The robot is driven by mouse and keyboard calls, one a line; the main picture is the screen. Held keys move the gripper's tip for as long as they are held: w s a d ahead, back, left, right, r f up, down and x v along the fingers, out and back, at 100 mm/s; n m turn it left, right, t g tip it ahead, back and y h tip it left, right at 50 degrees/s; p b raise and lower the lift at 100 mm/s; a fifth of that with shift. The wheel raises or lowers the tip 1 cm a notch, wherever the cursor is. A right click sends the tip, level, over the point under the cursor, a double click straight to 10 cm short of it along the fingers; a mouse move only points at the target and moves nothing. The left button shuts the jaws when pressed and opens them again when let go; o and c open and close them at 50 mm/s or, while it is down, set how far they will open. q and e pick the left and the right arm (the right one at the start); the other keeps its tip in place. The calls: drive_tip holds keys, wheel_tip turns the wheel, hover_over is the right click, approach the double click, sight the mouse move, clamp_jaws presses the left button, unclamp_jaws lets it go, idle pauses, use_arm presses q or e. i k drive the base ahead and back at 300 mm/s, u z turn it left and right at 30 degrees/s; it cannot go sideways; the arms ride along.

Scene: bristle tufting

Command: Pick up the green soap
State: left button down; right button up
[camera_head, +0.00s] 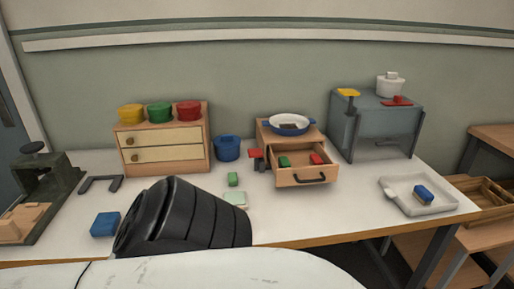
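A small green block (233,180) sits on the table near the middle. Just in front of it lies a flatter pale green block (235,199), partly hidden at its lower edge. Another green block (285,162) is inside the open drawer (302,179). I cannot tell for certain which of these is the soap. Neither gripper's fingers can be made out in the head view.
A blue block (105,224) lies front left. A blue pot (227,148) stands behind the green block. A red block (317,159) shares the drawer. A white tray (400,197) holds a blue block (424,192) at right. Bare table lies between drawer and tray.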

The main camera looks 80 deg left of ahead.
sight(232, 178)
drive_tip(key=k, duration=1.15)
drive_tip(key=u, duration=2.8)
